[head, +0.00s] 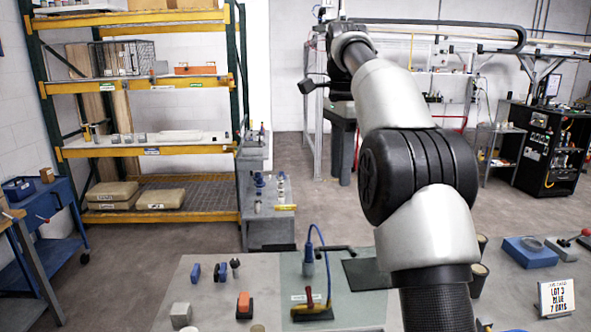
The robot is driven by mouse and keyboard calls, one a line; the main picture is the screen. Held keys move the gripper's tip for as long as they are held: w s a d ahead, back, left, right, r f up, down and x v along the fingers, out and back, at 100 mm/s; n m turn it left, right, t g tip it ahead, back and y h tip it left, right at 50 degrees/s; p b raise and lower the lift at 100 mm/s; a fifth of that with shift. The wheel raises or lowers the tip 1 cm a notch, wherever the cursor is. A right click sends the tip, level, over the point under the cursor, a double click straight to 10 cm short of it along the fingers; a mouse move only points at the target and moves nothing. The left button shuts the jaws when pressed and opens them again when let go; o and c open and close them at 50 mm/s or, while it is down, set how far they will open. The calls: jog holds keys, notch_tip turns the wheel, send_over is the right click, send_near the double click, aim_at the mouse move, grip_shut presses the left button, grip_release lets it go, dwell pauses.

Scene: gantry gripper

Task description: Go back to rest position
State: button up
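My arm rises from the bottom right of the head view and reaches up and away from me. Its silver and black links bend at a large black joint and narrow to a wrist near the top middle. A small dark part sticks out to the left below the wrist, and I cannot tell what it is. The fingers of my gripper do not show; my own arm links seem to hide them. I see nothing held.
A shelf rack (150,150) stands at left, a black cabinet (540,145) at right. Floor behind the bench is open.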

jog(key=s+r+n+t, duration=0.1)
jog(key=s+n+t, duration=0.2)
jog(key=s+n, duration=0.95)
jog(key=s+f+n+t, duration=0.1)
jog(key=s+f+n, duration=0.1)
jog(key=s+f, duration=0.4)
jog(key=s+f+n+t, duration=0.1)
jog(key=s+f, duration=0.6)
jog(key=s, duration=0.5)
jog(key=shift+s+a+n+t, duration=0.3)
jog(key=shift+s+n, duration=0.05)
